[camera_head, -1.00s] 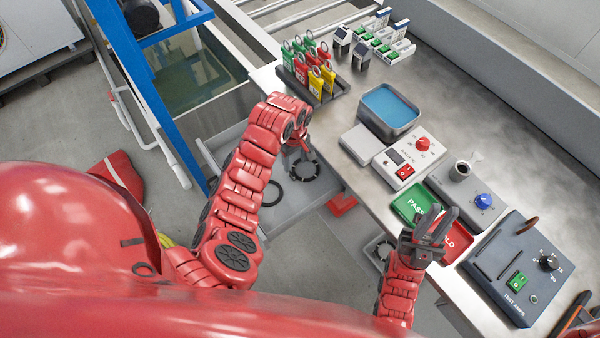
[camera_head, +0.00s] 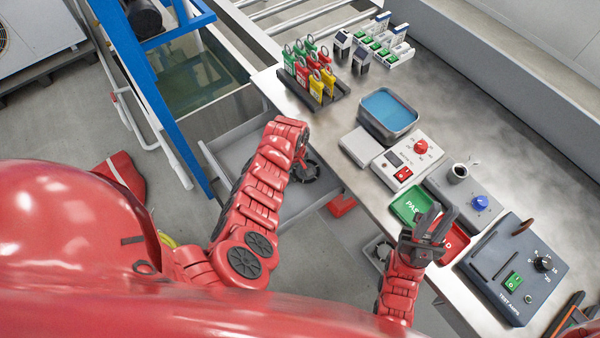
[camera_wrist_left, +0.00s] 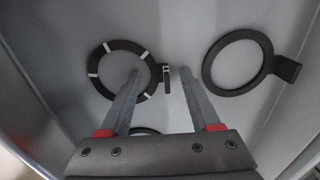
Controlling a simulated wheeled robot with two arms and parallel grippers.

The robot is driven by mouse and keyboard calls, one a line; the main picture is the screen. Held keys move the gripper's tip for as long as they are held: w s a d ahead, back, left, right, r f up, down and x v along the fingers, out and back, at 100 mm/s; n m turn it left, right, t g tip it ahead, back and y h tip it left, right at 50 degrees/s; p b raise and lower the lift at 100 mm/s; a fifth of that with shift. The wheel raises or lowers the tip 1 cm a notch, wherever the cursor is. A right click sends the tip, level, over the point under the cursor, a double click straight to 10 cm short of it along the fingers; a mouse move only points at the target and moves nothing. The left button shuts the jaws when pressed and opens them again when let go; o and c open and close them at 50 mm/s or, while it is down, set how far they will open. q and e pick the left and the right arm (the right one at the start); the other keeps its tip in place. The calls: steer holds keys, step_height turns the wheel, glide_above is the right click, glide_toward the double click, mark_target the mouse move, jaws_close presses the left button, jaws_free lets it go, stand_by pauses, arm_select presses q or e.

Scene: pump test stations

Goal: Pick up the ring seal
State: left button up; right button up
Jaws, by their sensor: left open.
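Inside the open drawer (camera_head: 232,143) are flat black rings with tabs. In the left wrist view one ring (camera_wrist_left: 93,72) with pale marks lies at left, and a plain ring (camera_wrist_left: 208,66) lies at right. Part of a third dark ring (camera_wrist_left: 146,130) shows between my fingers. I cannot tell which is the ring seal. My left gripper (camera_wrist_left: 160,75) is open and empty above the drawer floor, its left finger overlapping the marked ring in view. In the head view my arm hides its fingers. My right gripper (camera_head: 436,222) is open over the bench edge.
The bench holds a rack of colored tags (camera_head: 316,82), a blue-filled basin (camera_head: 388,114), a green PASS tray (camera_head: 408,204), a red tray (camera_head: 455,243) and a dark test box (camera_head: 515,268). A blue frame (camera_head: 150,95) stands left of the drawer. The drawer walls are close around the rings.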

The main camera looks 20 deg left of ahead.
arm_select(q)
steer(key=c, duration=1)
steer(key=shift+r, duration=0.1)
steer(key=shift+r, duration=0.45)
step_height(320, 180, up, 6)
steer(key=shift+f+b, duration=0.2)
steer(key=shift+b, duration=0.4)
steer(key=a+b, duration=0.6)
steer(key=a, duration=1.1)
step_height(320, 180, up, 9)
steer(key=a+p, duration=0.1)
steer(key=p, duration=0.5)
steer(key=shift+w+r, duration=0.15)
steer(key=shift+w, duration=0.15)
